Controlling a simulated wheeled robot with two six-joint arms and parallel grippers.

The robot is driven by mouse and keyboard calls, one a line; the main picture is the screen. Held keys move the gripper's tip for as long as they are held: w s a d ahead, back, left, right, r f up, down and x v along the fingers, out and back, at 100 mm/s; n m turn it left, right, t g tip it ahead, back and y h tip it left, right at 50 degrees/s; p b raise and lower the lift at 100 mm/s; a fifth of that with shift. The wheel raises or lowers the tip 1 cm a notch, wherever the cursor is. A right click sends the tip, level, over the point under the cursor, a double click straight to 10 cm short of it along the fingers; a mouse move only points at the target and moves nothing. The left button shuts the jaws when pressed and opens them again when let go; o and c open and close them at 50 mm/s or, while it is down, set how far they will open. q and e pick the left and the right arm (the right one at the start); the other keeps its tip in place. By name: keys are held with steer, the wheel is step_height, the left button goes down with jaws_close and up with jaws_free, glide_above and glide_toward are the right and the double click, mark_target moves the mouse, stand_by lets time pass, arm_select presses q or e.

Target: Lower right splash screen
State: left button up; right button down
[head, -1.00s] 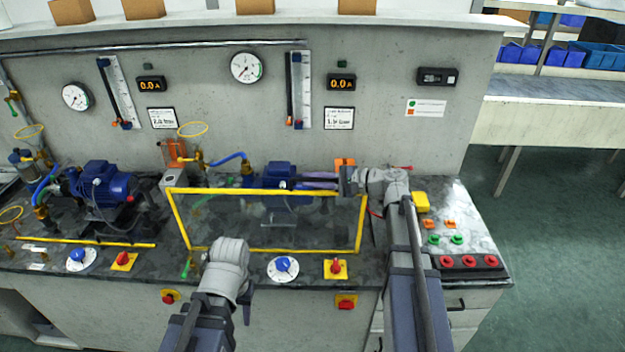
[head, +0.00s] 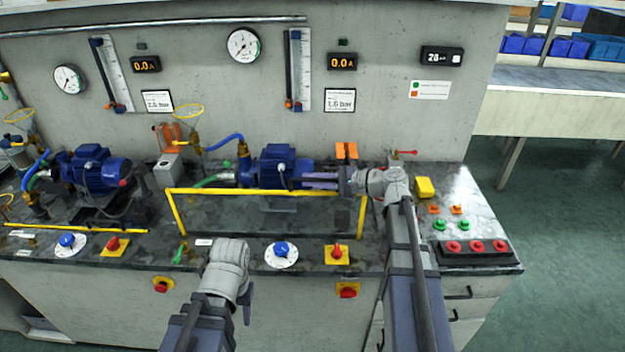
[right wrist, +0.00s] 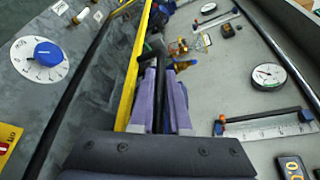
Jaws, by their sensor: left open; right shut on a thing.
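The right splash screen (head: 173,212) is a clear panel in a yellow frame, leaning in front of the right blue pump (head: 275,165). Its top bar crosses just below the pump. My right gripper (head: 308,181) reaches in from the right at the top bar. In the right wrist view its purple fingers (right wrist: 162,85) are shut on a dark bar-like part of the screen, beside the yellow frame edge (right wrist: 135,75). My left gripper (head: 245,302) is open, low in front of the bench, mostly hidden behind its own wrist.
A blue knob (head: 281,254) and a red switch (head: 337,254) sit on the bench front, in front of the screen. Another yellow bar (head: 75,229) lies low before the left pump (head: 92,170). Red and green buttons (head: 453,247) are at the right end.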

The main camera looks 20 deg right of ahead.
mark_target(317, 192)
step_height(317, 192, down, 15)
steer(key=b, duration=1.2)
steer(key=shift+r+b, duration=0.15)
steer(key=shift+b, duration=0.25)
arm_select(q)
step_height(317, 192, down, 15)
steer(key=shift+r, duration=0.2)
arm_select(e)
steer(key=shift+r, duration=0.1)
steer(key=c, duration=0.9)
jaws_free()
arm_select(q)
steer(key=shift+r, duration=0.1)
arm_select(e)
step_height(317, 192, up, 10)
steer(key=p, duration=1)
arm_select(q)
step_height(317, 192, up, 10)
